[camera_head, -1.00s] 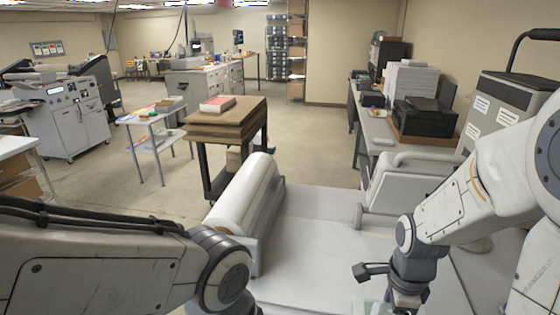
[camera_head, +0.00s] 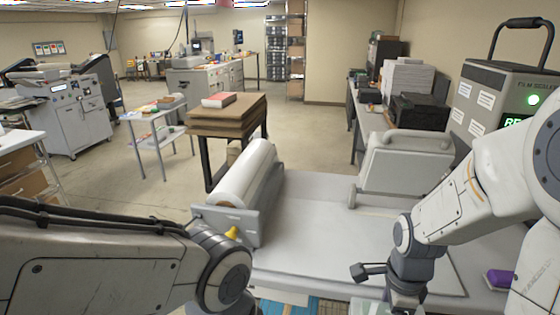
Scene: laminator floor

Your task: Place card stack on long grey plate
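A wide flat light-grey surface (camera_head: 320,235) lies in front of me beyond my arms; I cannot tell whether it is the long grey plate. No card stack can be made out for certain. A pale greenish flat piece (camera_head: 368,307) shows at the bottom edge beside my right gripper, mostly cut off. My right gripper (camera_head: 376,284) points down near the front edge of the grey surface. One dark finger part juts left, and the rest is cut off or hidden, so its opening is unclear. My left gripper is below the picture; only its arm shows.
A white film roll (camera_head: 245,175) on a grey holder stands at the left of the surface. A grey case-like unit (camera_head: 405,165) stands behind right. A machine (camera_head: 500,90) with a green light is at far right. A purple block (camera_head: 499,278) lies at lower right.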

